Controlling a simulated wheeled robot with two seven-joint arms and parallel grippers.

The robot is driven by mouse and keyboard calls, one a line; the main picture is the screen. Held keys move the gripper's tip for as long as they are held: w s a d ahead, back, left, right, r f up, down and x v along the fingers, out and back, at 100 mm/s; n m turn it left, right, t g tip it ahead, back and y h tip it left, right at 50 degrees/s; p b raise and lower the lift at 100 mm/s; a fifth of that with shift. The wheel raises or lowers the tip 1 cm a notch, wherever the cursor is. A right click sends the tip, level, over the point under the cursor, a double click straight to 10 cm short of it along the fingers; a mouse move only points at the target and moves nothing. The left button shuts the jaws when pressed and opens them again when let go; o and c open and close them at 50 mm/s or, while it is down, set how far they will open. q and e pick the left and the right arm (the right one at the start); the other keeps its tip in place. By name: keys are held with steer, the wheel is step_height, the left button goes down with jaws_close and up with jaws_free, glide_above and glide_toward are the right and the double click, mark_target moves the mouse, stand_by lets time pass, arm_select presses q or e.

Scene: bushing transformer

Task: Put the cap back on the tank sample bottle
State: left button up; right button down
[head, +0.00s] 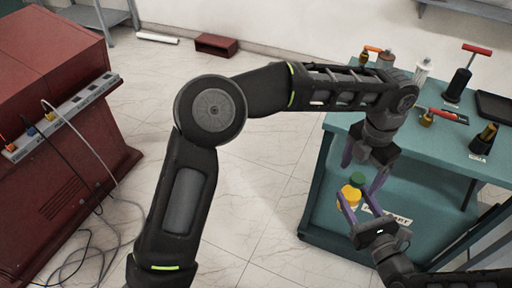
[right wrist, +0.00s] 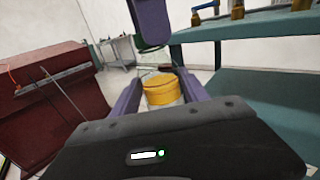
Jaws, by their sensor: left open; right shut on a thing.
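My right gripper (head: 348,208) is shut on a small bottle beside the front of the teal cart. The bottle has a round yellow top (head: 351,193) and a paler body below it. In the right wrist view the yellow top (right wrist: 160,87) sits between the two purple fingers, upright. My left gripper (head: 366,172) is open just above, its fingers pointing down. A dark green round piece (head: 357,180) shows between its fingers, close to the yellow top; I cannot tell whether they touch. A left finger (right wrist: 152,24) hangs over the bottle in the right wrist view.
The teal cart (head: 345,122) carries a red-handled black device (head: 460,82), a black bottle with a gold top (head: 483,139), brass fittings (head: 427,118) and a dark tray (head: 495,106). A red cabinet (head: 60,190) with loose cables stands left. Floor between is clear.

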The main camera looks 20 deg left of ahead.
arm_select(q)
steer(key=n, duration=1.1)
steer(key=shift+n, duration=0.3)
steer(key=n, duration=0.6)
steer(key=shift+n, duration=0.3)
steer(key=n, duration=1.1)
steer(key=shift+r, duration=0.1)
steer(key=n, duration=0.4)
steer(key=shift+n, duration=0.4)
steer(key=n, duration=0.4)
steer(key=shift+n, duration=0.4)
steer(key=n, duration=0.4)
steer(key=shift+n, duration=0.4)
step_height(320, 180, up, 6)
steer(key=shift+r, duration=0.15)
steer(key=a+f, duration=0.3)
steer(key=a, duration=0.7)
steer(key=a+f, duration=0.4)
steer(key=a, duration=0.6)
steer(key=a+f+n, duration=0.1)
steer(key=a+f, duration=0.3)
steer(key=a, duration=0.6)
steer(key=shift+b, duration=0.45)
